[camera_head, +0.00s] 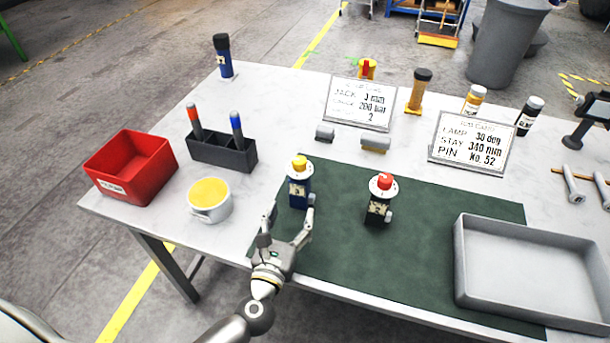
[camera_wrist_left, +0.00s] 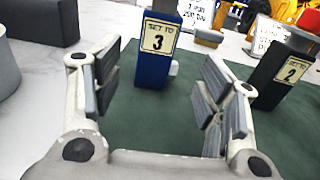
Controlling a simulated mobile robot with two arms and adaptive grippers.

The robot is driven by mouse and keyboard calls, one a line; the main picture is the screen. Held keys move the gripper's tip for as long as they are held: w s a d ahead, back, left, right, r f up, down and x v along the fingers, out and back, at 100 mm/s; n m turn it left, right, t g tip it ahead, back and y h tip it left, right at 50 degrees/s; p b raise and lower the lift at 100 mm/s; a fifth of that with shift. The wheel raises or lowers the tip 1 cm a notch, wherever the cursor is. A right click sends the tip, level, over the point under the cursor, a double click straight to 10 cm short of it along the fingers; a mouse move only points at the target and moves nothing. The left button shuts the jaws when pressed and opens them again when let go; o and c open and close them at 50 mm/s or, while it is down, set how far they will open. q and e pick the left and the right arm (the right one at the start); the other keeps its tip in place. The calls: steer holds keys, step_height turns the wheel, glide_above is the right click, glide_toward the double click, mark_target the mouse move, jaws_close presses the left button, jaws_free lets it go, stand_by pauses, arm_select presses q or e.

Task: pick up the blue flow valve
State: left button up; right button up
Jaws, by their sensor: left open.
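The blue flow valve (camera_head: 299,190) stands upright on the green mat (camera_head: 430,270), with a yellow knob on top and a tag. My left gripper (camera_head: 290,226) is open and empty, just in front of the blue valve. In the left wrist view its two fingers (camera_wrist_left: 165,95) are spread, with the valve beyond them and between them. My right gripper does not show.
A black valve (camera_head: 378,205) with a red knob stands on the mat to the right. A grey tray (camera_head: 520,310) is at front right. Sign cards (camera_head: 360,122) stand behind.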

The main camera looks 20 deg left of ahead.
mark_target(297, 192)
arm_select(q)
steer(key=w, duration=0.1)
steer(key=w+p, duration=0.1)
steer(key=w, duration=0.1)
steer(key=shift+w+r, duration=0.3)
steer(key=shift+r, duration=0.05)
steer(key=shift+w+f, duration=0.1)
steer(key=shift+w, duration=0.25)
steer(key=w, duration=0.1)
steer(key=w+p, duration=0.1)
steer(key=w, duration=0.2)
steer(key=shift+w+a, duration=0.35)
steer(key=shift+w, duration=0.05)
steer(key=shift+w+f, duration=0.1)
steer(key=shift+w, duration=0.25)
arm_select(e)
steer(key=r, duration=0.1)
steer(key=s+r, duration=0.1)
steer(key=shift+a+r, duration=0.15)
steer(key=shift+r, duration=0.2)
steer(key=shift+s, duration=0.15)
arm_select(q)
steer(key=shift+s, duration=0.1)
steer(key=c, duration=1.4)
jaws_close()
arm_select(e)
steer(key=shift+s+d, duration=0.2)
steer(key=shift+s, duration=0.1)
